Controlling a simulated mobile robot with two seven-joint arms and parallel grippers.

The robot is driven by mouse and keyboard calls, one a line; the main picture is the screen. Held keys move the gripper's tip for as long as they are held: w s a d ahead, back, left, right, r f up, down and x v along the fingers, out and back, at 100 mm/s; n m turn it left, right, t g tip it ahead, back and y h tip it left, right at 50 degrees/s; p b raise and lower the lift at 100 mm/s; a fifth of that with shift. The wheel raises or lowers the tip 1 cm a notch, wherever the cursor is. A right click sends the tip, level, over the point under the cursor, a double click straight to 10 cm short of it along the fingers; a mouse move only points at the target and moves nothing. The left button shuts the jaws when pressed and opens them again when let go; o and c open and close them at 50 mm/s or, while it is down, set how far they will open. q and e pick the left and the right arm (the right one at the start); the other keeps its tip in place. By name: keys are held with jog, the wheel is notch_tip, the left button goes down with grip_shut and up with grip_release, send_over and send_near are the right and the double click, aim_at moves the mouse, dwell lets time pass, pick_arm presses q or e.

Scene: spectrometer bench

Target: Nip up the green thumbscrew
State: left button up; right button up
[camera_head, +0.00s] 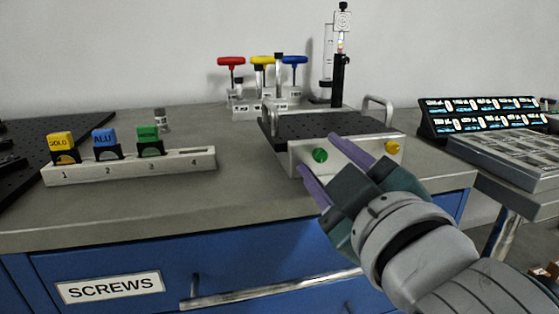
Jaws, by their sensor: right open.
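The green thumbscrew (320,155) sits on the front face of a light metal block (356,158) under a black breadboard plate (325,124). A yellow thumbscrew (392,147) is on the same face, further right. My right gripper (322,153) comes in from the lower right. It is open, and its two purple fingers reach toward the front face, one to the upper right and one to the lower left of the green thumbscrew. I cannot tell whether the fingers touch it. My left gripper is not in view.
A numbered holder (130,167) with gold, blue and green labelled pieces stands at the left. Hex keys with red, yellow and blue handles (231,61) stand behind. A grey compartment tray (510,155) is at the right. The bench top (240,190) between holder and block is clear.

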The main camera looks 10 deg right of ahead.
jog(key=s, duration=1)
jog(key=shift+d, duration=0.15)
jog(key=s+d+r+m+g+h+p, duration=0.25)
jog(key=s+d+m+g+p, duration=0.35)
jog(key=p, duration=0.6)
jog(key=s+r+m+g+y+p, duration=0.1)
jog(key=s+r+g+p, duration=0.1)
jog(key=s+g+p, duration=0.25)
jog(key=s+r+g+y+p, duration=0.1)
jog(key=s+r+g+p, duration=0.25)
jog(key=s+p, duration=0.2)
notch_tip(320, 180, up, 36)
jog(key=p, duration=3.5)
jog(key=shift+a+f, duration=0.25)
jog(key=shift+a, duration=0.2)
